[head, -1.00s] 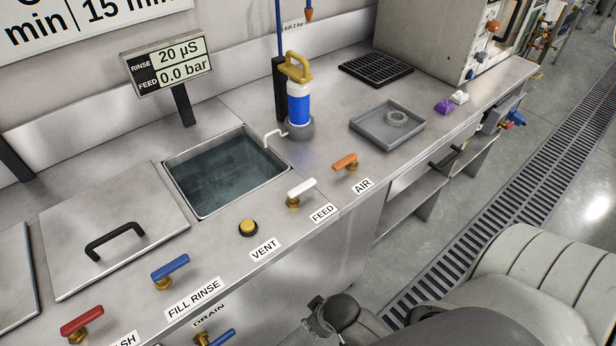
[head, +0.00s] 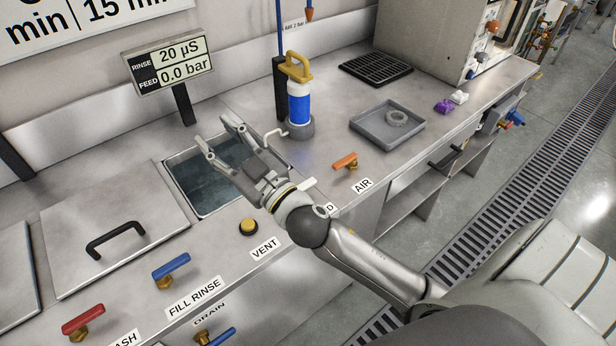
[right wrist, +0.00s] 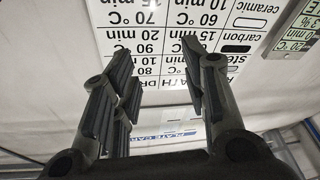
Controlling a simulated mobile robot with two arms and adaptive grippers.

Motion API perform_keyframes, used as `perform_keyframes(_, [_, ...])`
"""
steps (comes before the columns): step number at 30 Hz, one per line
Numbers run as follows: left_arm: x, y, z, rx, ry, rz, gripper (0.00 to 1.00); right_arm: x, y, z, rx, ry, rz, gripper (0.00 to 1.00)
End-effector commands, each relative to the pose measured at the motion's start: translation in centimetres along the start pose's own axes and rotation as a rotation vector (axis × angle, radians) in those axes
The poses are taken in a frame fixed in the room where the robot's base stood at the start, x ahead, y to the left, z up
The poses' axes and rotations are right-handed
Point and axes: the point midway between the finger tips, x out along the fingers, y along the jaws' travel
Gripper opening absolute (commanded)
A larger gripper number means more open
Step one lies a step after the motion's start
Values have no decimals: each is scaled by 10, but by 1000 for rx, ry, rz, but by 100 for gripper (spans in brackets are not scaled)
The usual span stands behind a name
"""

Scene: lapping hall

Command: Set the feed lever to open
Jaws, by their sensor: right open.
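The white feed lever (head: 309,183) is mostly hidden behind my right wrist in the head view; only a bit of its white handle shows. Its FEED label (head: 330,208) is covered except for the last letter. My right gripper (head: 216,132) is open and empty above the sink, beyond and left of the lever. In the right wrist view its spread fingers (right wrist: 158,75) have nothing between them and face an upside-down wall chart. My left gripper is not in view.
The orange air lever (head: 345,161) is right of my wrist. The yellow vent button (head: 248,226), blue fill rinse lever (head: 171,266) and red lever (head: 83,319) are along the front. The display (head: 168,67) reads feed 0.0 bar.

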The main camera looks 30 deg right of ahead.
Motion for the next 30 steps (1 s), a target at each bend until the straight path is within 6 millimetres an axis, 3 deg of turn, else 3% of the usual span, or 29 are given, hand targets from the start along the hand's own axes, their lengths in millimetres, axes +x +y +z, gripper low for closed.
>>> perform_keyframes(1, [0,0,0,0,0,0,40,12,-12,-21,-36,101,-74,41])
perform_keyframes(3, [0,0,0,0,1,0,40,20,-33,-45,-84,220,-195,41])
perform_keyframes(8, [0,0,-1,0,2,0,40,20,-85,-68,-212,388,-527,41])
perform_keyframes(12, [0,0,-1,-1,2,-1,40,8,-119,-49,-348,392,-849,41])
perform_keyframes(16, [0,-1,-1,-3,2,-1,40,-6,-124,-5,-486,262,-1132,41])
perform_keyframes(20, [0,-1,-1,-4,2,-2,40,-20,-95,50,-618,4,-1362,41])
perform_keyframes(25, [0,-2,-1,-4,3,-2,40,-38,-8,108,-747,-482,-1518,41])
perform_keyframes(30, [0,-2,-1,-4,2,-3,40,-58,83,127,-787,-938,-1506,41])
